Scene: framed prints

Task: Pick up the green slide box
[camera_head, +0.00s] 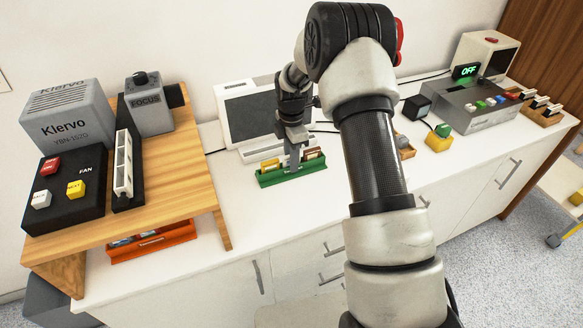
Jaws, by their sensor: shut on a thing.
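The green slide box (277,179) is a low, long open box with small yellow and brown slides standing in it. It is on or just above the white counter in the middle of the head view; I cannot tell if it is lifted. My gripper (294,165) points down at the box, right of its middle, and is shut on it. The fingertips are small here, and the exact contact is partly hidden.
A white monitor (236,123) stands close behind the box. A wooden stand (183,190) is at left, with an orange box (152,242) under it. A yellow block (438,143) and grey control box (470,107) are at right. Bare counter (262,215) lies in front.

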